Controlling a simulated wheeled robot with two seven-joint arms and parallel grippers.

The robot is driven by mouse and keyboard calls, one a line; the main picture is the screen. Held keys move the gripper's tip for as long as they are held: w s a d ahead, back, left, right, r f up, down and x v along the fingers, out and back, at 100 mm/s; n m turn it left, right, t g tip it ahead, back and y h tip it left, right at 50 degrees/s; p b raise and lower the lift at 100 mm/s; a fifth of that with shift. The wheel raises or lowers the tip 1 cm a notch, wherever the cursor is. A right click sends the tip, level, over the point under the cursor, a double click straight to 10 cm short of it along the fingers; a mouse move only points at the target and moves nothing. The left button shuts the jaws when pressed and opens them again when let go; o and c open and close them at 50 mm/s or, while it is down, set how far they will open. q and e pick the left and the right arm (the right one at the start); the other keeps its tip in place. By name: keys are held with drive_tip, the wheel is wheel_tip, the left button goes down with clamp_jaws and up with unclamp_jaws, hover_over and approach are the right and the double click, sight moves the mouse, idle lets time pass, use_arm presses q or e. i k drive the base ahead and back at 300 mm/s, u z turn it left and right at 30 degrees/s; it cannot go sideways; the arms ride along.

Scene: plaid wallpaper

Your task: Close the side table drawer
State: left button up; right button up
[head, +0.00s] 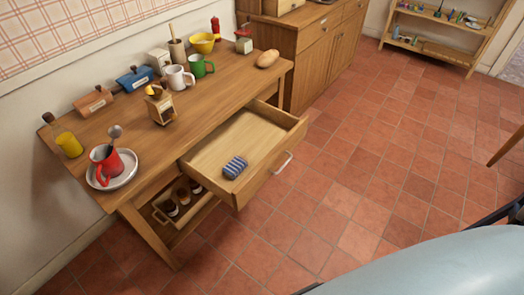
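The wooden side table (222,88) stands against the wall at the left of the head view. Its drawer (222,153) is pulled well out toward the lower right, with a light metal handle (283,164) on the front panel. A small blue striped item (235,167) lies inside the drawer near its front. Neither of my grippers is in view, and nothing touches the drawer front.
The tabletop holds mugs, a red mug on a plate (124,181), a grinder (160,107) and bread (267,58). A lower shelf (190,213) holds jars. A cabinet (310,50) stands behind. The tiled floor (330,215) before the drawer is clear.

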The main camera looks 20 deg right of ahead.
sight(263, 135)
drive_tip(key=z, duration=0.5)
drive_tip(key=i, duration=0.6)
drive_tip(key=z, duration=0.75)
drive_tip(key=i, duration=0.5)
drive_tip(key=u, duration=0.35)
